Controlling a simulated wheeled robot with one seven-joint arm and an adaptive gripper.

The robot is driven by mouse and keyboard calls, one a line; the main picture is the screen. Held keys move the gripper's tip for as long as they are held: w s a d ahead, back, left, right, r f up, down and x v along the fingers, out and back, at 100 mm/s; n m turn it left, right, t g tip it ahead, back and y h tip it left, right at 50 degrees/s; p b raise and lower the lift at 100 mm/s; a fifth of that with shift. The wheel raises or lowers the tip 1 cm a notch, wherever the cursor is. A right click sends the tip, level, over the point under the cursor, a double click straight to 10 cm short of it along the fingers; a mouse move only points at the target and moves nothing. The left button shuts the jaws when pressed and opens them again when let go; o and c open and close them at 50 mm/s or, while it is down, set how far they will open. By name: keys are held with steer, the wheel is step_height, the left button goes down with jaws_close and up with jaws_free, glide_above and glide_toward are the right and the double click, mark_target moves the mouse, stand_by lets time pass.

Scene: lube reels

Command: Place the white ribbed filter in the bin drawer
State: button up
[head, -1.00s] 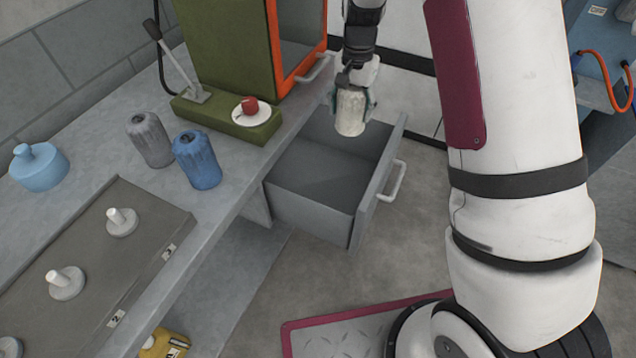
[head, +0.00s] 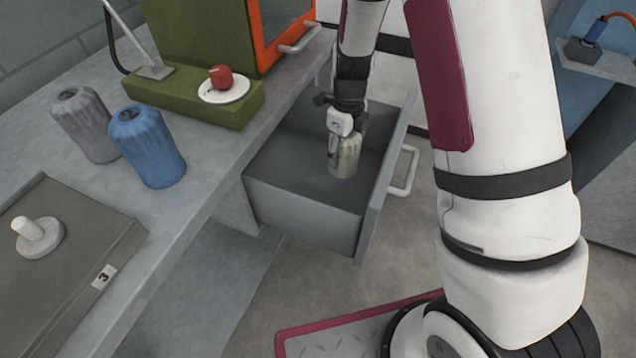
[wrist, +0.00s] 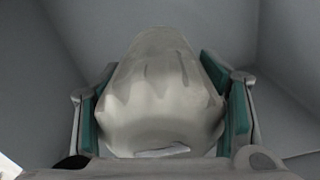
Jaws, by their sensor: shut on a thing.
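The white ribbed filter (head: 345,158) is upright inside the open bin drawer (head: 305,215) in the head view. My gripper (head: 346,138) is shut on it from above. In the wrist view the filter (wrist: 160,95) fills the middle, with the teal pads of my gripper (wrist: 162,112) against both its sides. The grey drawer walls surround it there. The filter's lower end is low in the drawer; I cannot tell whether it touches the floor.
A grey filter (head: 86,124) and a blue filter (head: 147,146) stand on the bench left of the drawer. A red knob (head: 221,77) sits on a white disc on a green base. The drawer front with its handle (head: 405,172) is to the right.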

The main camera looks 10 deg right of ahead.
step_height(320, 180, down, 10)
steer(key=shift+r+b, duration=0.1)
steer(key=shift+b, duration=0.65)
steer(key=o, duration=1.4)
step_height(320, 180, up, 12)
steer(key=shift+r+p, duration=0.1)
steer(key=shift+p, duration=0.9)
